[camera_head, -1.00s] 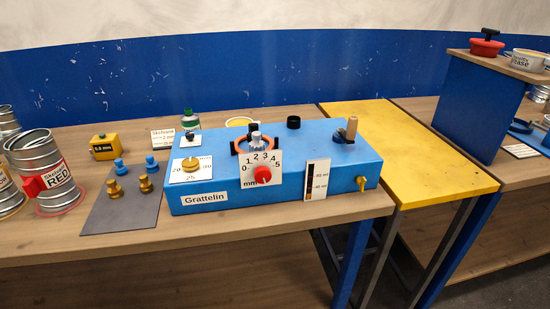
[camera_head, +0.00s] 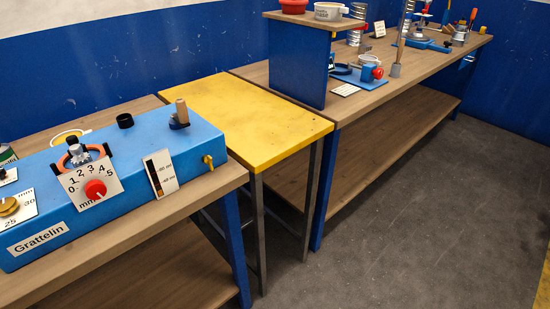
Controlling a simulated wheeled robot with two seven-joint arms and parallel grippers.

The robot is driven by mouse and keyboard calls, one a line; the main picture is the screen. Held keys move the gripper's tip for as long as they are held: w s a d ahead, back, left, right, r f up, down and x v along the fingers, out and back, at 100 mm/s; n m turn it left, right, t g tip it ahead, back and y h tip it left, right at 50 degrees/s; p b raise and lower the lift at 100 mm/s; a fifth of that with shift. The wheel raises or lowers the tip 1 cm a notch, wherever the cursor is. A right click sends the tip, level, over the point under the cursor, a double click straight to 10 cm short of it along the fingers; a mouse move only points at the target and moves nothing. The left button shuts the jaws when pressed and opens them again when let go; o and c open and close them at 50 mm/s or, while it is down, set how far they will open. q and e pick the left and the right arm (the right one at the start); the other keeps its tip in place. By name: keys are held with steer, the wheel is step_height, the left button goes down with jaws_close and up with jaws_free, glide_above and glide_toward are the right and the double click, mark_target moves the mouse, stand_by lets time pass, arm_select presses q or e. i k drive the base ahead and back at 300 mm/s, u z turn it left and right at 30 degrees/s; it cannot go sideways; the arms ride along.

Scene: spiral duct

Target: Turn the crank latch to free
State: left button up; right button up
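The blue machine (camera_head: 143,142) labelled Grattelin stands on a wooden bench at the left. A crank with an upright wooden handle (camera_head: 182,111) sits on its top, near the right end. A small yellow lever (camera_head: 208,161), perhaps the crank latch, is on the machine's right end; its exact setting is too small to tell. The red knob (camera_head: 95,190) on the 0–5 mm dial faces the front. Neither of my grippers is in view.
An empty yellow table (camera_head: 255,125) stands right of the machine. Beyond it, another wooden bench (camera_head: 360,103) carries a raised shelf with blue side panel (camera_head: 297,62), a blue device with red knob (camera_head: 377,73) and other tools. Grey floor (camera_head: 415,215) at the front right is clear.

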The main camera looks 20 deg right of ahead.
mark_target(208, 160)
steer(key=k, duration=0.5)
steer(key=z, duration=1.05)
steer(key=i, duration=0.75)
steer(key=u, duration=1.9)
